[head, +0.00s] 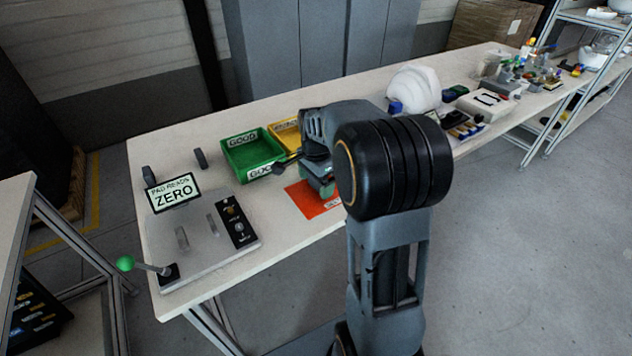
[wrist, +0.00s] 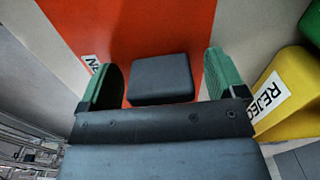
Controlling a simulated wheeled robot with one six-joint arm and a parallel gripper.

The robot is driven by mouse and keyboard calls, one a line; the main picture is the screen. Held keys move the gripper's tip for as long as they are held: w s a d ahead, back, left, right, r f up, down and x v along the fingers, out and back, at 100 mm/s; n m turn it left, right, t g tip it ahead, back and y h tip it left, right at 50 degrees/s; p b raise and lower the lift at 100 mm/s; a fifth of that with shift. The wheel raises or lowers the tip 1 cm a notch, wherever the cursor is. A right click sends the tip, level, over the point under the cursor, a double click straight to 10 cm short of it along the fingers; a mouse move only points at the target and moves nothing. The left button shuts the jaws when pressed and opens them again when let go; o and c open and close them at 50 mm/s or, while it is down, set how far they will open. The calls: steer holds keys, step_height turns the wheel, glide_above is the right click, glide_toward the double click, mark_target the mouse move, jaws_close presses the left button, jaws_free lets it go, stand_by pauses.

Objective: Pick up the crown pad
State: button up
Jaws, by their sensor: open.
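The crown pad looks to be the dark grey rounded block (wrist: 160,79) lying on the orange-red mat (wrist: 135,25) in the wrist view. My gripper (wrist: 162,84) is open, with one green finger on each side of the block. A gap shows between the block and each finger, and I cannot tell how far above the mat the fingertips are. In the head view my arm hides the block and most of my gripper, while part of the orange mat (head: 308,199) shows on the bench.
A green GOOD bin (head: 250,155) and a yellow REJECT bin (head: 286,134) stand behind the mat; the yellow bin (wrist: 296,98) is close to my gripper's right. A fixture with a ZERO display (head: 173,193) and green-knobbed lever (head: 126,263) is left. A white helmet shell (head: 415,88) stands farther right.

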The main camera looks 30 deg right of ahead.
steer(key=shift+c, duration=0.4)
steer(key=c, duration=0.9)
steer(key=shift+r, duration=0.1)
